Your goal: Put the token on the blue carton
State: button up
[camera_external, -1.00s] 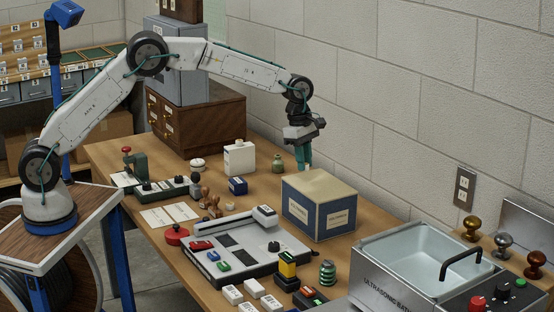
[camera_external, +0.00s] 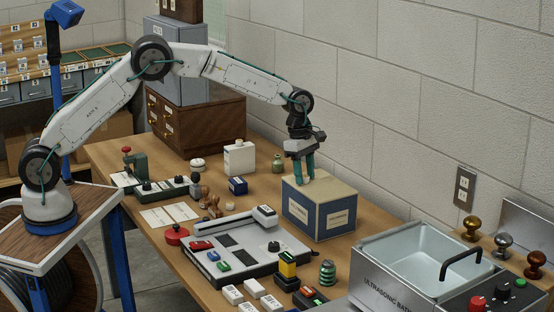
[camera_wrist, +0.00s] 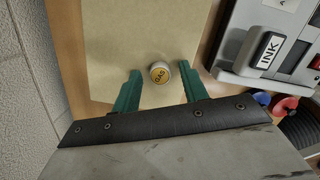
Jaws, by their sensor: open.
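The blue carton (camera_external: 319,213) stands on the bench, with dark blue sides and a tan top. Its top (camera_wrist: 130,40) fills much of the wrist view. A small round token (camera_wrist: 160,73) with pale sides and a yellow-orange face, lettered what looks like "GAS", rests on the carton top. My gripper (camera_external: 304,180) is low over the carton top in the external view. In the wrist view its green fingers (camera_wrist: 161,84) are open, one on each side of the token, with visible gaps between.
A grey device with a white "INK" label (camera_wrist: 268,48) lies beside the carton. The ultrasonic bath (camera_external: 425,265) stands at the right front. A block wall runs behind.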

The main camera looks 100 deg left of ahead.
notch_tip(320, 180, up, 12)
jog(key=s, duration=0.1)
jog(key=shift+s+a, duration=0.3)
jog(key=shift+a, duration=0.1)
jog(key=shift+d+r, duration=0.1)
jog(key=shift+r, duration=0.05)
jog(key=s+d+r+m, duration=0.75)
jog(key=s+d, duration=0.25)
jog(key=d, duration=0.2)
jog(key=s+d+r+m, duration=0.6)
jog(key=s+d+m, duration=0.3)
jog(key=d, duration=0.4)
jog(key=s+d+f+m, duration=0.2)
jog(key=s+m, duration=0.3)
jog(key=s, duration=0.4)
jog(key=s+d+f+m, duration=0.3)
jog(key=s+d+m, duration=0.2)
jog(key=s, duration=0.5)
jog(key=s+d+f+m, duration=0.3)
jog(key=s+m, duration=0.2)
jog(key=s, duration=0.4)
jog(key=shift+s+d+f+y, duration=0.2)
jog(key=shift+s+d+y, duration=0.05)
jog(key=shift+d+y, duration=0.15)
